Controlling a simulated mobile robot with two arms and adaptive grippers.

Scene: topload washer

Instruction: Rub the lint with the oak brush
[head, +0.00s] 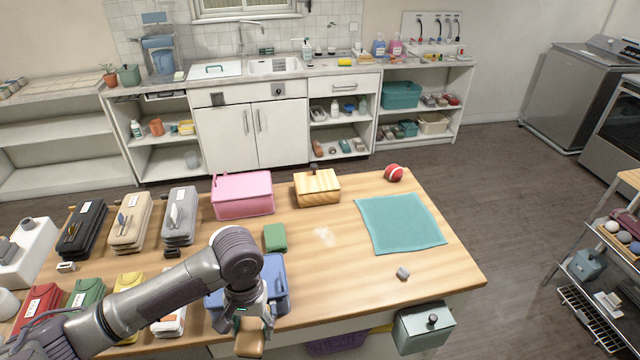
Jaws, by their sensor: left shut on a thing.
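My left gripper (247,318) is over the near edge of the wooden table. It is shut on a tan wooden block, apparently the oak brush (250,340), which hangs below the fingers. The fingers and wrist partly hide its top. A pale whitish patch, apparently the lint (324,236), lies on the bare tabletop between the green block and the teal cloth. The brush is apart from it, nearer and to the left. My right gripper is not in view.
A teal cloth (400,223), a red ball (393,173) and a small grey piece (403,273) lie on the right. Cases fill the left.

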